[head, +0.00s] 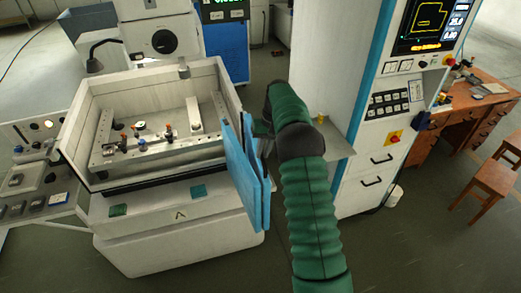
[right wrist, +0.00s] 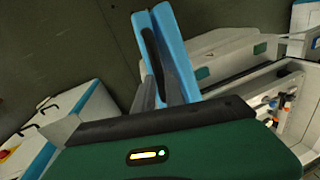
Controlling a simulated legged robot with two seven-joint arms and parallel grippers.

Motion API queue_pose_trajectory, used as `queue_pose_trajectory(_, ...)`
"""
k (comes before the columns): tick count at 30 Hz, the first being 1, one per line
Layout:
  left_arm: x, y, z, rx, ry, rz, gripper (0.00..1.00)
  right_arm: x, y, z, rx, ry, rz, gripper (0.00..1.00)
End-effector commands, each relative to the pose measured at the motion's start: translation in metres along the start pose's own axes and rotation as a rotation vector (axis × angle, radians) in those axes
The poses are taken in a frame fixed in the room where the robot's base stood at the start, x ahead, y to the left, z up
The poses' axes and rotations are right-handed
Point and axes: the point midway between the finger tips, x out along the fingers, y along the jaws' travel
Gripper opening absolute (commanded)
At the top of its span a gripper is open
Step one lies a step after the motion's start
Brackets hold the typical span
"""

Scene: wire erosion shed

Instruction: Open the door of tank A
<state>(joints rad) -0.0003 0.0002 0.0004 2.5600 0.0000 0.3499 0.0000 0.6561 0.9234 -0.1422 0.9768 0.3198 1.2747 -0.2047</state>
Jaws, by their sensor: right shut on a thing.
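Tank A is the open-topped, pale wire-erosion tank (head: 82,122) at left centre in the head view, with an "A" mark on its base (head: 180,215). Its blue door (head: 240,170) stands swung out at the tank's right front corner, and the front of the tank is open. The door also shows in the right wrist view (right wrist: 175,50), with a dark handle (right wrist: 149,46) on its face. My right gripper (right wrist: 162,90) is shut on the door, seemingly at its handle; the exact contact is partly hidden. My left gripper is out of view.
Clamps and fixtures (head: 140,140) sit inside the tank. A control panel (head: 40,185) stands to its left. A tall white cabinet with a screen (head: 345,120) stands right of my arm. A wooden desk (head: 460,115) and stools (head: 490,180) are farther right. Floor is clear in front.

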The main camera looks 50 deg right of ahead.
Motion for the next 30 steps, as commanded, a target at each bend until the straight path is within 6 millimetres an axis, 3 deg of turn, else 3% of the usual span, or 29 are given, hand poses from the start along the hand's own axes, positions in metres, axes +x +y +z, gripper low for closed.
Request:
queue_pose_trajectory(13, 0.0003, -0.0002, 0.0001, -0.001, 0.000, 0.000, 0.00, 0.0056, 0.0080, 0.0021, -0.008, -0.016, -0.005, 0.00)
queue_pose_trajectory(14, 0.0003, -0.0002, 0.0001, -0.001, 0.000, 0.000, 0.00, 0.0057, 0.0082, 0.0022, -0.008, -0.016, -0.005, 0.16)
queue_pose_trajectory(18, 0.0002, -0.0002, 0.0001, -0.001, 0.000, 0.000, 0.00, 0.0050, 0.0080, 0.0016, -0.007, -0.014, -0.004, 0.34)
queue_pose_trajectory(30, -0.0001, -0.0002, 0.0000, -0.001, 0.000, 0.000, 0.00, 0.0017, 0.0044, 0.0016, -0.007, -0.008, -0.004, 0.36)
